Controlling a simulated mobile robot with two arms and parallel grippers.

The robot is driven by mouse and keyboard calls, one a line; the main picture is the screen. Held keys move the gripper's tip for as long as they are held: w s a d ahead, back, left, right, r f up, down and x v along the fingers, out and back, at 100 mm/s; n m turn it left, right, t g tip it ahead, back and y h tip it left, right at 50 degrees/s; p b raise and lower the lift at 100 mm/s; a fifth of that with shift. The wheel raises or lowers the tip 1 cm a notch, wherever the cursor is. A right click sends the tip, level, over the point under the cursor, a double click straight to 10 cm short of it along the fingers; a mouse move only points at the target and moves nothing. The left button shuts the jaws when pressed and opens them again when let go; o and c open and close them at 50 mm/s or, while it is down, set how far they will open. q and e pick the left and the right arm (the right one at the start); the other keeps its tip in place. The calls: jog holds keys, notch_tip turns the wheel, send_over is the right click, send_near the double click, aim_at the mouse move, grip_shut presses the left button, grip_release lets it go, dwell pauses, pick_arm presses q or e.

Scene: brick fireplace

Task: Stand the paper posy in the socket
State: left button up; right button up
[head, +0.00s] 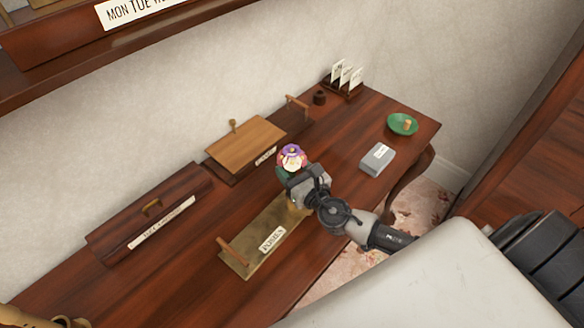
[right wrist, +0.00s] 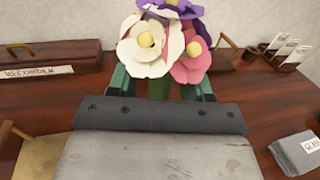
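The paper posy (head: 291,157) has white, pink and purple flowers with yellow centres and a green stem. In the right wrist view the posy (right wrist: 160,45) fills the top middle, with its stem between the two green fingers. My right gripper (right wrist: 160,88) appears shut on the stem, but the flowers hide the fingertips. In the head view this gripper (head: 292,175) is over the table beside the far end of the brass tray. A small dark round pot (head: 319,97) at the back of the table may be the socket.
The brass tray labelled POSIES (head: 240,258) has a wooden handle. A wooden-lidded box (head: 245,143), a long dark box (head: 150,205), a card rack (head: 343,82), a grey box (head: 377,159) and a green dish (head: 402,124) stand on the table.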

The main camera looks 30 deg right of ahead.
jog(key=s+d+b, duration=0.1)
jog(key=s+b, duration=0.2)
jog(key=s, duration=0.7)
jog(key=shift+s+d, duration=0.15)
jog(key=shift+s, duration=0.25)
dwell(0.4)
